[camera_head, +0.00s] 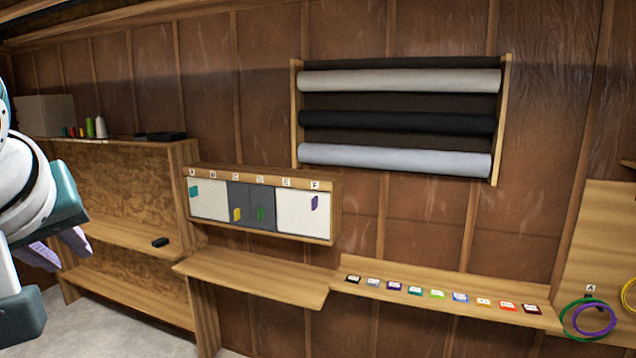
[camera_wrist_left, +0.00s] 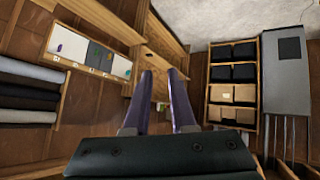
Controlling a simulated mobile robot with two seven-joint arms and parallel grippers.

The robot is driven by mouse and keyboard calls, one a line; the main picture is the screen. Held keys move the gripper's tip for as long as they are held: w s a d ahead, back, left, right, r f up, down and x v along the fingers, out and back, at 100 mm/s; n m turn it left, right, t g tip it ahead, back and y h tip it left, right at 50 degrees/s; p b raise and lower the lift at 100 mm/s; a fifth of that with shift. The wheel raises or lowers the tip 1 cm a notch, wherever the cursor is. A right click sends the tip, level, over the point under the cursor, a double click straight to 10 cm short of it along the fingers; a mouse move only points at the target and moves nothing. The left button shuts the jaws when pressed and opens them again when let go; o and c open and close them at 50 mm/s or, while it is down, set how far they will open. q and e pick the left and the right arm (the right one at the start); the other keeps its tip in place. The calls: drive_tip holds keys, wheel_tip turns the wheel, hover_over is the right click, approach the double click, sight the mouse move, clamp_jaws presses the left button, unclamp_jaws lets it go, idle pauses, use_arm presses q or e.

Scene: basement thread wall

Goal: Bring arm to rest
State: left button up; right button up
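My left arm (camera_head: 22,185), white with teal parts, comes in at the left edge of the head view. Nothing is held, and the fingers touch nothing that I can see. My right arm and gripper are not in view.
A wooden shelf unit (camera_head: 120,183) stands at the left. A lettered panel cabinet (camera_head: 258,208), a wooden ledge (camera_head: 255,275) and fabric rolls (camera_head: 400,82) are on the wall. In the wrist view, a rack with dark bins (camera_wrist_left: 231,73) stands by open floor.

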use_arm(q)
drive_tip(key=s+d+f+m+g+h, duration=0.2)
drive_tip(key=s+f+m, duration=0.3)
drive_tip(key=s, duration=0.7)
drive_tip(key=s+d+f+m+g+h, duration=0.2)
drive_tip(key=s+d+f+m, duration=0.3)
drive_tip(key=s+f, duration=0.4)
drive_tip(key=s+m+h, duration=0.1)
drive_tip(key=s, duration=0.2)
drive_tip(key=shift+s+f+g, duration=0.35)
drive_tip(key=shift+g, duration=0.05)
drive_tip(key=shift+a, duration=0.1)
